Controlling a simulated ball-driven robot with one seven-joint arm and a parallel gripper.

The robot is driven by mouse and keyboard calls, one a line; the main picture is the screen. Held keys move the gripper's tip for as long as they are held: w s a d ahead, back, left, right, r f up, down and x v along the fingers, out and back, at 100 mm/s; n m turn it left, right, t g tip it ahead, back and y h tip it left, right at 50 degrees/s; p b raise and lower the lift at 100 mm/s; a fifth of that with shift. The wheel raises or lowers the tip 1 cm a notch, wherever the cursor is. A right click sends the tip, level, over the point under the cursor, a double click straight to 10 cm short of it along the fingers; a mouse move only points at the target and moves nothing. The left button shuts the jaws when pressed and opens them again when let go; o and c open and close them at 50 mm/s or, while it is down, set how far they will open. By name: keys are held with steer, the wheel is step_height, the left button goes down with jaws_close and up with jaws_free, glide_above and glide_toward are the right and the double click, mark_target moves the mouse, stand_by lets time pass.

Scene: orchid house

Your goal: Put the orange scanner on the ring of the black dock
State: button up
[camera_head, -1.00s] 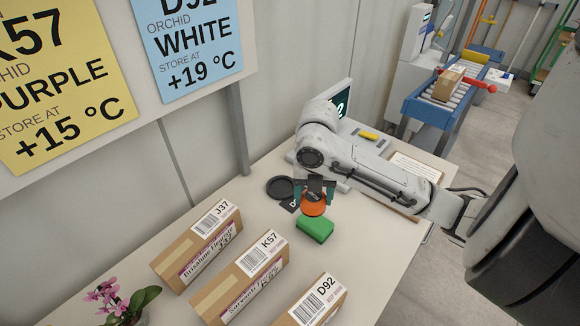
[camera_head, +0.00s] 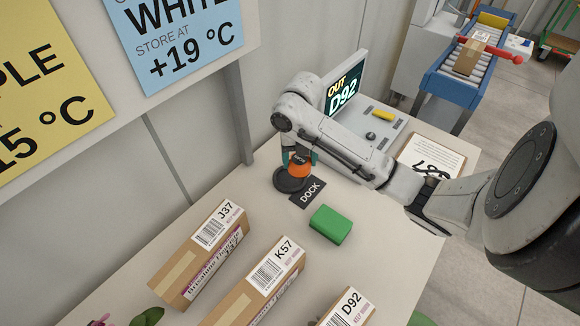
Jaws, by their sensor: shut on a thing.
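The orange scanner (camera_head: 299,170) is held in my gripper (camera_head: 299,158), which is shut on it with a teal finger showing on its left. The scanner is over the right part of the round black dock (camera_head: 281,184). I cannot tell whether it touches the ring or hangs just above it. The dock's black label plate (camera_head: 307,193), marked DOCK, lies on the table to the right of the ring. The arm hides part of the gripper and the scanner's top.
A green block (camera_head: 330,224) lies in front of the dock. Cartons J37 (camera_head: 205,250), K57 (camera_head: 262,280) and D92 (camera_head: 347,308) stand nearer on the table. A screen (camera_head: 343,92) reading OUT D92 and a clipboard (camera_head: 430,158) are behind my arm. The table's left back edge is clear.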

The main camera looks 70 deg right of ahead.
steer(key=w+f, duration=0.1)
steer(key=w+d+f, duration=0.1)
steer(key=f, duration=0.1)
steer(key=w+d+f, duration=0.1)
steer(key=f, duration=0.1)
steer(key=shift+w+f+p, duration=0.2)
steer(key=shift+w+p, duration=0.1)
steer(key=shift+w, duration=0.05)
steer(key=shift+f, duration=1.55)
steer(key=shift+f, duration=0.2)
steer(key=o, duration=1.1)
steer(key=shift+r, duration=0.1)
step_height(320, 180, up, 12)
steer(key=shift+r+b, duration=0.15)
steer(key=shift+b, duration=0.2)
